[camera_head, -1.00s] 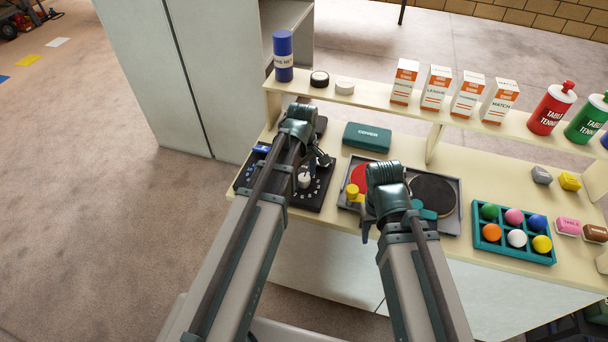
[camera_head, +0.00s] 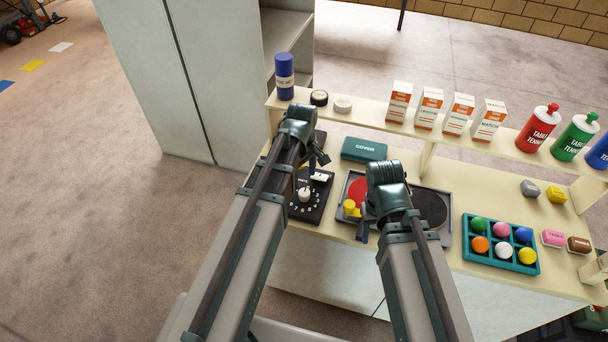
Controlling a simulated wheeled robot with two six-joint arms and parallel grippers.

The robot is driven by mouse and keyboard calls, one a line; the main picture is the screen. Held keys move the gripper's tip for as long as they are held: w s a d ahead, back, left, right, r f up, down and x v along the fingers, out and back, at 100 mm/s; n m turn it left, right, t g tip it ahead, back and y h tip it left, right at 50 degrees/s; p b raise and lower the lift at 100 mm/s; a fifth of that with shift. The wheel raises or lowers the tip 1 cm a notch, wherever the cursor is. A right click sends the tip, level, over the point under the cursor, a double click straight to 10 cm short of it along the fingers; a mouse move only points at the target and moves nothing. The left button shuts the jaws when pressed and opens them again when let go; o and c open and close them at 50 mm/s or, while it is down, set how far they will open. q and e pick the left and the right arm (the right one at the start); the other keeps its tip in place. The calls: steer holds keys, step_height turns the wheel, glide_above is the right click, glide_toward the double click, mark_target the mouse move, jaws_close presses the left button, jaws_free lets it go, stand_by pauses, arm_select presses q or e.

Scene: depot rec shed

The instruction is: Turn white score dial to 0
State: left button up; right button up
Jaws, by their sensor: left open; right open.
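The white score dial (camera_head: 304,195) is a small white knob on a black scoreboard (camera_head: 315,212) with white numbers around it. A small white label plate shows just above it. The number its pointer faces is too small to read. My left arm covers the left part of the scoreboard. My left gripper (camera_head: 320,160) is open, above and behind the white dial in the picture, apart from it. My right gripper (camera_head: 363,226) is open and empty, right of the scoreboard, by the front edge of the bat tray.
The grey tray (camera_head: 446,240) holds a red and a black bat, with a yellow knob-like thing (camera_head: 351,208) at its left. A teal cover box (camera_head: 364,149) lies behind. A teal ball tray (camera_head: 464,256) is to the right. The raised shelf (camera_head: 375,113) carries boxes, bottles and tape.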

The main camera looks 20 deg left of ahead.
arm_select(q)
step_height(320, 180, up, 6)
steer(key=p, duration=0.5)
steer(key=shift+r, duration=0.2)
steer(key=shift+s, duration=0.1)
steer(key=s+d+f+m+y+b, duration=0.1)
steer(key=s+d+m, duration=0.9)
steer(key=s+m, duration=0.4)
steer(key=shift+d+f+m+g, duration=0.2)
steer(key=shift+d+m+g, duration=0.15)
steer(key=shift+m, duration=0.75)
